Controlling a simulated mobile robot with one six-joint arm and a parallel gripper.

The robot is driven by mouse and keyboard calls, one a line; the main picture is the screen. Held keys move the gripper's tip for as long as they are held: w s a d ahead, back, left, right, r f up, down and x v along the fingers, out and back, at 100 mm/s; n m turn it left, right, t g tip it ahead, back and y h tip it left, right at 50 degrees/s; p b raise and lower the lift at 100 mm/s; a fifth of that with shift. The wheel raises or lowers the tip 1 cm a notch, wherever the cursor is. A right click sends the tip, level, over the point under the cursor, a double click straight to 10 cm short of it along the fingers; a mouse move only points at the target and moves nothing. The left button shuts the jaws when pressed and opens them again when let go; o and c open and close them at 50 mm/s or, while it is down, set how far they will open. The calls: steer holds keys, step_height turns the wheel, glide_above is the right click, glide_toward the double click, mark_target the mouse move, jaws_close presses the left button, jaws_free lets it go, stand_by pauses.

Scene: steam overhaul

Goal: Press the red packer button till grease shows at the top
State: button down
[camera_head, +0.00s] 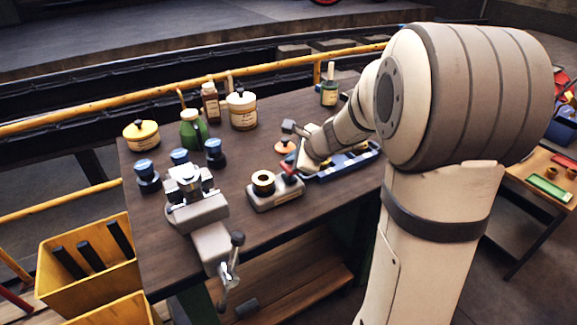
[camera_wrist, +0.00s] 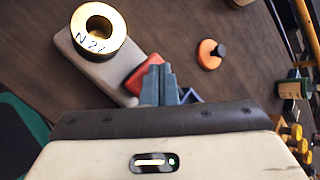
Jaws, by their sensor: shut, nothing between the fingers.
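The packer (camera_head: 276,196) is a pale grey block on the dark workbench, with a brass-coloured ring (camera_head: 263,180) on its left part and a red button (camera_head: 288,168) on its right. The red button (camera_wrist: 146,72) lies just beside my gripper (camera_wrist: 158,72), whose fingers are shut and empty. They overlap the button's edge; I cannot tell whether they touch it. I cannot make out grease on the ring's top.
An orange disc with a dark knob (camera_wrist: 209,53) lies near the gripper. A vise (camera_head: 200,205) stands at the bench's front left, near blue-topped pots (camera_head: 147,175). Jars (camera_head: 241,110) line the back.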

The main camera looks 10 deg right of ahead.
steer(key=shift+f+b, duration=0.85)
steer(key=shift+f, duration=0.1)
stand_by(0.5)
steer(key=shift+r, duration=0.1)
steer(key=shift+r+p, duration=1.25)
steer(key=shift+r, duration=0.15)
steer(key=shift+r, duration=0.15)
step_height(320, 180, up, 5)
steer(key=p, duration=0.4)
stand_by(2.2)
